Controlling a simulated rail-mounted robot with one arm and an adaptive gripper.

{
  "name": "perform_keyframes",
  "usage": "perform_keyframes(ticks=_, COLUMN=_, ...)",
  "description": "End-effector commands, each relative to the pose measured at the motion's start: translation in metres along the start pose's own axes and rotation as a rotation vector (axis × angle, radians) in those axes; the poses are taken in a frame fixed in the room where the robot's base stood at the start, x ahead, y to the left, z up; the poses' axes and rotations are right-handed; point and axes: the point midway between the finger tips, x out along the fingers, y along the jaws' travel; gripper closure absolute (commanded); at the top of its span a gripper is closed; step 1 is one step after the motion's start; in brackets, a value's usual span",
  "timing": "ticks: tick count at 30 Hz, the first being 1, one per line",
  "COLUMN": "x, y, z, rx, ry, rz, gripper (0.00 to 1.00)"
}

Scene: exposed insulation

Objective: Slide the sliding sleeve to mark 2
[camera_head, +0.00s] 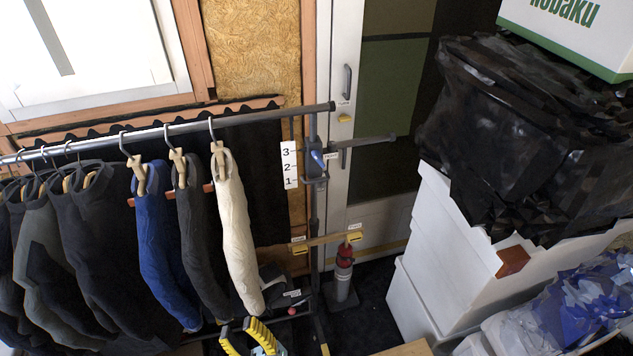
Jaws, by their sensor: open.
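The sliding sleeve (315,168) is a dark clamp-like piece with a blue part, on the upright post of a clothes rack. A white scale (290,165) with marks 3, 2 and 1 from top to bottom is just left of it. The sleeve is level with the scale, but I cannot tell which mark it is set at. A dark horizontal bar (370,141) reaches right from near the sleeve. My gripper (246,336), with yellow and black fingers, is at the bottom edge, open, low in the picture and well apart from the sleeve. Its lower part is cut off.
Several garments hang from the rack rail (245,119) on the left, including a cream one (236,230). A red-topped cylinder (343,273) stands behind the post near a yellow bar (325,239). White boxes (445,255) and black bags (535,130) fill the right side.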

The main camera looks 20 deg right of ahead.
Motion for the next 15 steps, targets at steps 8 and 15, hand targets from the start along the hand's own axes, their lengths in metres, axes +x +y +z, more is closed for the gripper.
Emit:
perform_keyframes(ticks=8, x=-0.002, y=-0.008, z=0.097, rx=-0.233, ry=-0.078, rz=-0.206, gripper=0.61)
perform_keyframes(ticks=15, x=-0.005, y=0.015, z=0.173, rx=-0.450, ry=-0.156, rz=-0.348, gripper=0.61)
